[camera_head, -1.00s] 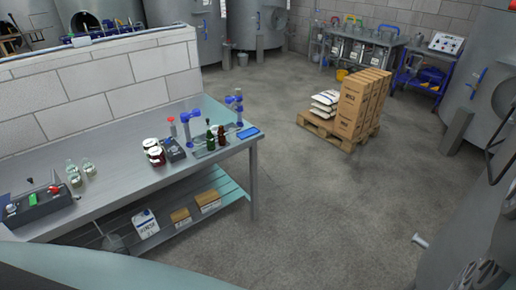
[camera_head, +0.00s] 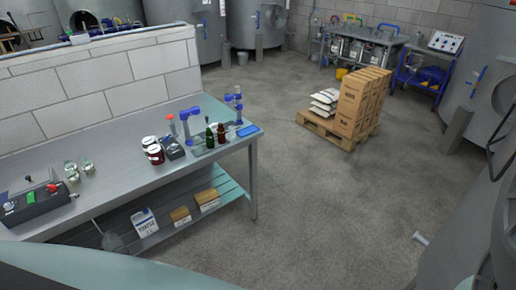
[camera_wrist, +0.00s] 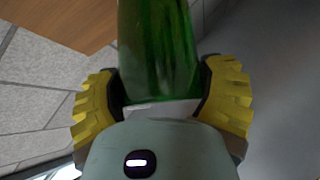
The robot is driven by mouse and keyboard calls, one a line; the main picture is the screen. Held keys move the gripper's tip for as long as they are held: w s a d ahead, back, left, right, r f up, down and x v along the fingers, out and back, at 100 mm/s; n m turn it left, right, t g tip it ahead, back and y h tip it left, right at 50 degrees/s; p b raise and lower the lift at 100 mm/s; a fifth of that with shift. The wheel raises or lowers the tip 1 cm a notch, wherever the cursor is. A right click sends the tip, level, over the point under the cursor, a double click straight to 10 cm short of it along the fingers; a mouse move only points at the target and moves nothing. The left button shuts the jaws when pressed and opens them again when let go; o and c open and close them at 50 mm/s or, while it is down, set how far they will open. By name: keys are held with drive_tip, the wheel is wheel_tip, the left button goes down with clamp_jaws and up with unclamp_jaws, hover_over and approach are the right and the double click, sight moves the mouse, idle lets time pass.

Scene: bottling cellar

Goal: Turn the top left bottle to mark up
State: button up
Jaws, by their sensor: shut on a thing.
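A green glass bottle (camera_wrist: 158,50) fills the top middle of the wrist view, standing out between my fingers. My gripper (camera_wrist: 162,103) has yellow-and-black fingers on both sides of the bottle's lower visible end and is shut on it. No mark shows on the visible part of the bottle. The end of the bottle towards my palm is hidden by the gripper. My gripper and this bottle do not show in the head view.
In the wrist view, a brown wooden surface (camera_wrist: 72,22) lies left of the bottle, near a block wall (camera_wrist: 35,85). The head view shows a steel bench (camera_head: 110,165) with small bottles and jars, a pallet (camera_head: 322,136) with boxes, and open floor (camera_head: 320,205).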

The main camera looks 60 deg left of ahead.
drive_tip(key=shift+w+a+f, duration=0.1)
drive_tip(key=o, duration=1.1)
drive_tip(key=shift+c, duration=0.2)
drive_tip(key=shift+m+h+p, duration=0.45)
drive_tip(key=shift+m+h, duration=0.05)
drive_tip(key=shift+m, duration=0.4)
drive_tip(key=shift+m+h+p, duration=0.4)
drive_tip(key=shift+m+h, duration=0.1)
drive_tip(key=shift+m, duration=0.2)
drive_tip(key=shift+m+h, duration=0.3)
drive_tip(key=shift+m, duration=0.2)
